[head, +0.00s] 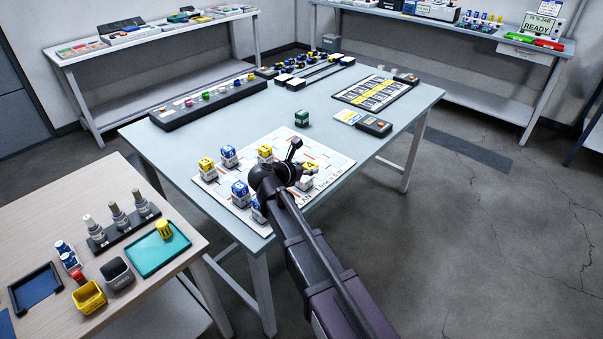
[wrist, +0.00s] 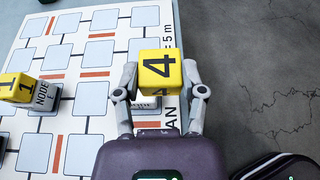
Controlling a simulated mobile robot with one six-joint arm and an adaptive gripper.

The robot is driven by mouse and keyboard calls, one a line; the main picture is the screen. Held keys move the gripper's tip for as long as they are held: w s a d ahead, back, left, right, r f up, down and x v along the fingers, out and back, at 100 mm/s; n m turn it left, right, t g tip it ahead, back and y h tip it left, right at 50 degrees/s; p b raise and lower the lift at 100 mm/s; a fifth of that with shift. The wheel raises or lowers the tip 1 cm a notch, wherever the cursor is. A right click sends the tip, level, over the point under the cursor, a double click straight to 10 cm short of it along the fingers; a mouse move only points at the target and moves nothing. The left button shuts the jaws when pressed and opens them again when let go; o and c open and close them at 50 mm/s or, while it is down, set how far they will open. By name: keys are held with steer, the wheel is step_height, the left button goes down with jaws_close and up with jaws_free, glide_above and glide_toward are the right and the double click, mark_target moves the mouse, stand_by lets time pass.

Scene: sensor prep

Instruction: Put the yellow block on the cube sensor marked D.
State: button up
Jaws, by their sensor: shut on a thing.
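My gripper (wrist: 160,82) is shut on a yellow block (wrist: 160,68) with a black 4 on its top, near the right edge of the white gridded board (wrist: 60,60). Part of a pale, lettered object (wrist: 146,102) shows just below the block, mostly hidden; I cannot read its letter or tell whether the block touches it. In the head view my gripper (head: 290,165) hides part of the board's near right side. Another yellow block (wrist: 14,87), marked 1, sits on a pale cube marked NODE (wrist: 44,96). The letter D is not readable on any cube.
Other yellow-topped (head: 207,168) and blue-topped cubes (head: 229,155) stand on the board. A green cube (head: 301,118) stands behind it. A dark handheld device (head: 374,126) lies to the right. The table's middle (head: 300,95) is largely clear. A wooden side table (head: 100,190) stands at the left.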

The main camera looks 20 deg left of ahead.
steer(key=shift+w+a+f, duration=0.1)
steer(key=shift+w+a, duration=0.55)
steer(key=shift+a, duration=0.1)
steer(key=shift+w+a, duration=0.4)
steer(key=shift+a, duration=0.15)
step_height(320, 180, down, 4)
steer(key=b, duration=0.3)
steer(key=shift+b, duration=0.4)
steer(key=o, duration=1)
steer(key=shift+r, duration=0.2)
